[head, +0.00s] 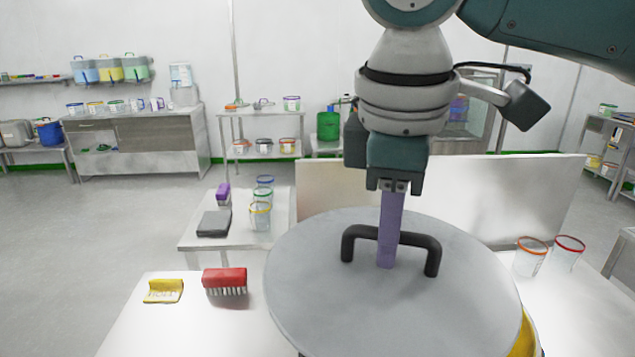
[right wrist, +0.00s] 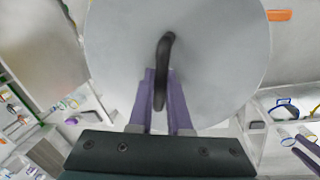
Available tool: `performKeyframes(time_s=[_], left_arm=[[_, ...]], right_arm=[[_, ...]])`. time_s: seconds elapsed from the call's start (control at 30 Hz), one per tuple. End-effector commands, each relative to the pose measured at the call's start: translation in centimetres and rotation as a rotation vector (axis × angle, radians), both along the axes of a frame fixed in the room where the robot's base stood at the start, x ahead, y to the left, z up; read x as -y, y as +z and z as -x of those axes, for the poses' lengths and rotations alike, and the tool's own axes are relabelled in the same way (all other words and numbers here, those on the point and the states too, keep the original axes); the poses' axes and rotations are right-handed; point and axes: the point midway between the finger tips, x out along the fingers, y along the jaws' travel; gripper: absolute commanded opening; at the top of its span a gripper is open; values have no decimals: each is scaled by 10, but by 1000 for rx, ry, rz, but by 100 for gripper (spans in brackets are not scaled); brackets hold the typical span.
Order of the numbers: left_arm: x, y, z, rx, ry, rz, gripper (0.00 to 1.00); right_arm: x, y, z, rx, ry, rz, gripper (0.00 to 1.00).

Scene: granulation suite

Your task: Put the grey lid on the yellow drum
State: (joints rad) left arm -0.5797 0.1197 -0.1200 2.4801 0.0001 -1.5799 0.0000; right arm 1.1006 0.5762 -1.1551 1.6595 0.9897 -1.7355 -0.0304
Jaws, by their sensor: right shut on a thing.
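The grey lid (head: 320,285) is a large round disc with a black handle (head: 350,238) across its top. My right gripper (head: 386,258), with purple fingers, points down and is shut on the handle. In the right wrist view the handle (right wrist: 163,55) runs between the fingers, and the lid (right wrist: 215,45) fills the middle. The yellow drum (head: 526,338) shows only as a strip under the lid's lower right edge; the lid hides the rest. I cannot tell whether the lid touches the drum's rim.
A red brush (head: 225,278) and a yellow block (head: 163,291) lie on the white surface left of the lid. Two clear cups, one with an orange rim (head: 531,255) and one with a red rim (head: 567,252), stand at right. A pale upright panel (head: 535,195) rises behind the lid.

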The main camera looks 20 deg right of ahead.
Motion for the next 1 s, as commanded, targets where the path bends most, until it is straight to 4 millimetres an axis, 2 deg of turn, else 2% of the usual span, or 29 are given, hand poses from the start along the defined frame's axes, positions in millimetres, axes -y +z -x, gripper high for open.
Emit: performKeyframes(time_s=[0.03,0.1,0.3,0.4,0.67,1.0], left_arm=[[1,26,0,0,1,2,50],[1,42,0,-1,2,5,50],[2,79,0,0,3,6,50],[2,90,0,0,2,6,50],[1,98,0,-1,2,4,50],[-1,74,0,0,-4,-5,50]], right_arm=[[6,11,-2,-8,80,-2,0],[15,10,-5,-8,206,-1,0],[46,2,-9,-6,516,0,0],[59,-2,-8,-4,626,0,0],[76,-11,-6,1,757,1,0],[76,-33,-6,1,764,2,0]])
